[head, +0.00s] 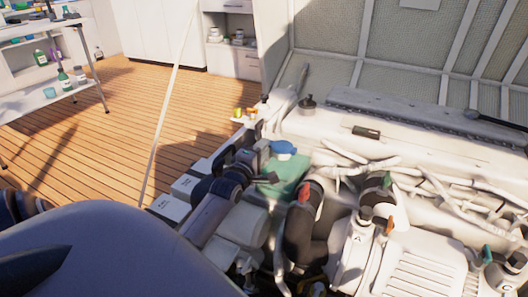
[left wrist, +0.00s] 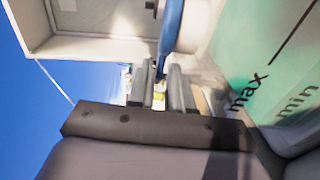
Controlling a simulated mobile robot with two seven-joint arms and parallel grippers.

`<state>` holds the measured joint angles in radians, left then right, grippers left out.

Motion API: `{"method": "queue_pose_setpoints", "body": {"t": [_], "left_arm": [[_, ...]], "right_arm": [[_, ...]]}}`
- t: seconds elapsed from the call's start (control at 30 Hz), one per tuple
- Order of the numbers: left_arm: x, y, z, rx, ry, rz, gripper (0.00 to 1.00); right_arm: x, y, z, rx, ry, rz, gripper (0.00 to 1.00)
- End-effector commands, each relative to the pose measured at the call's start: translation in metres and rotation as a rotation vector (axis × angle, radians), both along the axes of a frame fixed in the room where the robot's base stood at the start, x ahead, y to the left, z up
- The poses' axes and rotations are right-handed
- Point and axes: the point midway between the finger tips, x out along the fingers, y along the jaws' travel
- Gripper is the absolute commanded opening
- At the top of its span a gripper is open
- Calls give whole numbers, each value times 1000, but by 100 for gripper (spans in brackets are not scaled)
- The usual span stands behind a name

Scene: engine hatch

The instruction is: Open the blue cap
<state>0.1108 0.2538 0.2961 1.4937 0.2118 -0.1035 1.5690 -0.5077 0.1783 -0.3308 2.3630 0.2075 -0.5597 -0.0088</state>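The blue cap (head: 283,147) sits above the turquoise reservoir (head: 287,175), near the middle of the head view. In the left wrist view the cap shows edge-on as a blue strip (left wrist: 171,28), and the reservoir wall with "max" and "min" marks (left wrist: 280,70) is at the right. My left gripper (head: 266,152) is at the cap's left side. Its two grey fingers (left wrist: 159,80) are close together, with the cap's edge between their tips, and look shut on it. Whether the cap is lifted from its seat I cannot tell. My right gripper is not in view.
Engine parts and white hoses (head: 360,160) crowd the area right of the reservoir. Red-tipped parts (head: 305,196) stand close to its lower right. The bay's white wall (head: 420,145) lies behind. Wooden floor (head: 130,110) and a table with bottles (head: 55,100) are at the left.

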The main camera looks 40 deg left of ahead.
Motion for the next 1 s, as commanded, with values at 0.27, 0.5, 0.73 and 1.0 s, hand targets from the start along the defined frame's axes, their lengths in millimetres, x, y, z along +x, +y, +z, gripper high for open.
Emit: {"method": "queue_pose_setpoints", "body": {"t": [0.27,0.5,0.73,1.0], "left_arm": [[11,4,0,0,1,1,19],[11,4,0,1,1,0,3],[11,4,0,1,1,0,0],[11,3,0,1,1,0,0]], "right_arm": [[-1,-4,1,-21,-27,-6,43],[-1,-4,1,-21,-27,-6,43],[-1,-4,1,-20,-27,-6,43],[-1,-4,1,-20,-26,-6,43]]}}
